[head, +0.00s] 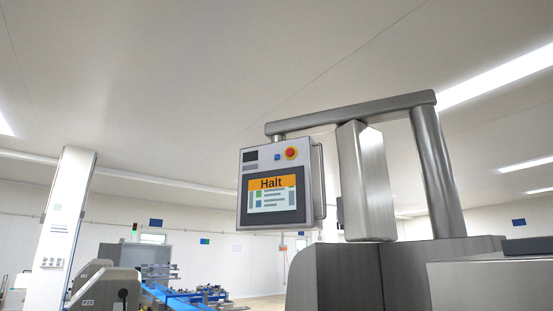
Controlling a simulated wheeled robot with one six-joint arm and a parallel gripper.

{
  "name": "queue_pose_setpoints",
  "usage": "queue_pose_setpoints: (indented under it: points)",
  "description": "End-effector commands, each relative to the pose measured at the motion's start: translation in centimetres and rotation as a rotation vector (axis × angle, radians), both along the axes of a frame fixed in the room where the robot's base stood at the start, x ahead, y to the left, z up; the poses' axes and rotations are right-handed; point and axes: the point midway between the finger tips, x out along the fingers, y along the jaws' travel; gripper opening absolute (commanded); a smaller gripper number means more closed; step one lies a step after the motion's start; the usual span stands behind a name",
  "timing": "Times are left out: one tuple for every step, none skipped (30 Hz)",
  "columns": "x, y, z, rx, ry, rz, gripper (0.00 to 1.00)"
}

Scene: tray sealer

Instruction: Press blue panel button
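In the head view, a grey control panel (247,221) hangs from a metal arm, a little right of the middle. The small blue button (277,157) sits on the panel's upper part, left of a round red button (291,153) with a yellow surround. The panel's screen (272,194) shows an orange bar with the word "Halt". Nothing touches or covers the blue button. My gripper is not in view, so its state does not show.
The steel support arm (350,112) runs right to a thick post (434,172). Steel machine housings (334,277) stand below right. A blue conveyor (178,300) and a grey machine (103,287) are at lower left, near a white column (65,220).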

Motion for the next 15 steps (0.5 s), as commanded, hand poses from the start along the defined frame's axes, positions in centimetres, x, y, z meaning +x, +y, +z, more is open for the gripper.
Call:
queue_pose_setpoints:
  points:
    - [0.0, 0.0, 0.0, 0.0, 0.0, 0.0, 0.22]
    - [0.0, 0.0, 0.0, 0.0, 0.0, 0.0, 0.15]
    - [0.0, 0.0, 0.0, 0.0, 0.0, 0.0, 0.05]
    - [0.0, 0.0, 0.0, 0.0, 0.0, 0.0, 0.0]
    - [0.0, 0.0, 0.0, 0.0, 0.0, 0.0, 0.0]
    - [0.0, 0.0, 0.0, 0.0, 0.0, 0.0, 0.0]
    - [0.0, 0.0, 0.0, 0.0, 0.0, 0.0, 0.0]
    - [0.0, 0.0, 0.0, 0.0, 0.0, 0.0, 0.0]
    - [0.0, 0.0, 0.0, 0.0, 0.0, 0.0, 0.0]
    - [0.0, 0.0, 0.0, 0.0, 0.0, 0.0, 0.0]
    - [0.0, 0.0, 0.0, 0.0, 0.0, 0.0, 0.0]
    - [0.0, 0.0, 0.0, 0.0, 0.0, 0.0, 0.0]
    - [0.0, 0.0, 0.0, 0.0, 0.0, 0.0, 0.0]
    - [0.0, 0.0, 0.0, 0.0, 0.0, 0.0, 0.0]
    - [0.0, 0.0, 0.0, 0.0, 0.0, 0.0, 0.0]
